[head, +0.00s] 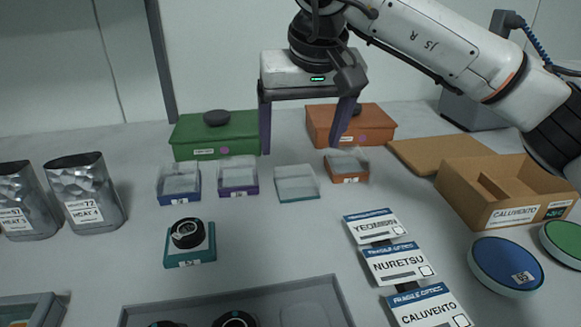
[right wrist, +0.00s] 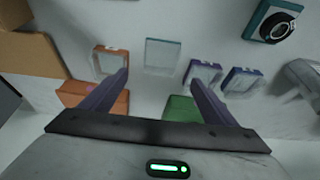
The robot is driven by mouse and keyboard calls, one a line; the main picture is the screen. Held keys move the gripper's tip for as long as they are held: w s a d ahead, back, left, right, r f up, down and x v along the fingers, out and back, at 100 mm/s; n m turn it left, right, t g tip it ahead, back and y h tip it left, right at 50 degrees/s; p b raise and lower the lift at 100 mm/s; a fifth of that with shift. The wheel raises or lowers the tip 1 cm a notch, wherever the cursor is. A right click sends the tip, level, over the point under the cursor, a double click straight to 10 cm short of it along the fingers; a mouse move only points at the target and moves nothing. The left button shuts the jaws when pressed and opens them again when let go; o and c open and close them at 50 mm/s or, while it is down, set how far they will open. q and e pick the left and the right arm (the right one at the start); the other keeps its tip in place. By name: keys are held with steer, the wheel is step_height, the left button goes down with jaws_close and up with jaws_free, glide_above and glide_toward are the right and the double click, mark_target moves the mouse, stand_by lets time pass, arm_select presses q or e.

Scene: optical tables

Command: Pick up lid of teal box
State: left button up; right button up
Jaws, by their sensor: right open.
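The teal box (head: 190,255) stands open on the table at centre left, with a black ring-shaped part in it. It also shows at the top right of the right wrist view (right wrist: 262,12). A clear lid with a teal edge (head: 297,184) lies apart from it, to its right, flat on the table. The lid also shows at the top middle of the right wrist view (right wrist: 165,57). My right gripper (head: 301,144) is open and empty, fingers pointing down, above and behind the lid. In the right wrist view the lid appears beyond and between the fingertips (right wrist: 160,80). My left gripper is not in view.
Small clear-topped boxes flank the lid: purple (head: 238,190) and blue (head: 180,198) left, orange (head: 348,177) right. Green (head: 190,137) and orange-brown (head: 378,130) boxes stand behind. Labelled cards (head: 398,264) and a cardboard tray (head: 505,210) are right. A grey tray (head: 155,309) is in front.

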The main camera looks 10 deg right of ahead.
mark_target(296, 176)
steer(key=x, duration=0.3)
steer(key=shift+s+f, duration=0.15)
steer(key=shift+f, duration=0.3)
steer(key=shift+b+x, duration=0.65)
steer(key=shift+x, duration=2.15)
steer(key=shift+r, duration=0.1)
steer(key=c, duration=1.1)
